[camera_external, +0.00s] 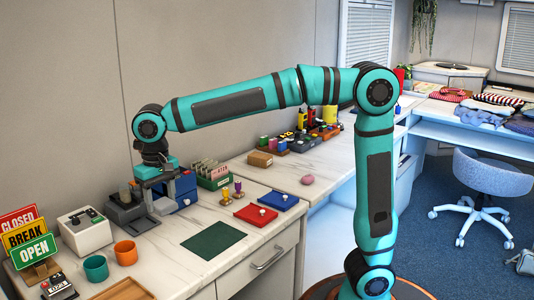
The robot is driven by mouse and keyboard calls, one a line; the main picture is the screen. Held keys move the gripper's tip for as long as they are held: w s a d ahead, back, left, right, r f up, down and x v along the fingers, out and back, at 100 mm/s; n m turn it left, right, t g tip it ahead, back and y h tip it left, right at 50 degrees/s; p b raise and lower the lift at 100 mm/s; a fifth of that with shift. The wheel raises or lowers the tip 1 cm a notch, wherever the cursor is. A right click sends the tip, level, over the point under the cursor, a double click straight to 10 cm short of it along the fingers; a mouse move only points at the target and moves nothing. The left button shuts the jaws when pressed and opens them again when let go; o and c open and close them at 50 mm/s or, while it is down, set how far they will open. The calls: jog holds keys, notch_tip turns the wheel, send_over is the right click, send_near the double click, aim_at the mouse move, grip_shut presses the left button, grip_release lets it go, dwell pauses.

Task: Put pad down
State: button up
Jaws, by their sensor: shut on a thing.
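I cannot tell which thing is the task's pad. A dark green mat (213,240) lies flat and bare at the front.
An orange cup (126,253), a teal cup (95,268) and a white box (84,231) stand at the left near the signs (31,247). A card tray (212,176) and two small stamps (231,189) are behind the pads. Bare counter surrounds the mat.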

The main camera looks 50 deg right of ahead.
jog(key=w+d+m, duration=0.1)
jog(key=w+d, duration=0.5)
jog(key=d, duration=0.2)
jog(key=w+d+m, duration=0.2)
jog(key=w+d, duration=0.4)
jog(key=d, duration=0.3)
jog(key=w+d+m, duration=0.2)
jog(key=w+d, duration=0.5)
jog(key=d, duration=0.2)
jog(key=w+d+m, duration=0.2)
jog(key=d, duration=1.3)
jog(key=w+d+m, duration=0.2)
jog(key=d+m, duration=0.1)
jog(key=d, duration=1.2)
jog(key=m, duration=0.8)
send_over(350, 151)
jog(key=f, duration=1)
jog(key=shift+a+f, duration=0.25)
jog(key=shift+a, duration=0.1)
jog(key=shift+f, duration=2.3)
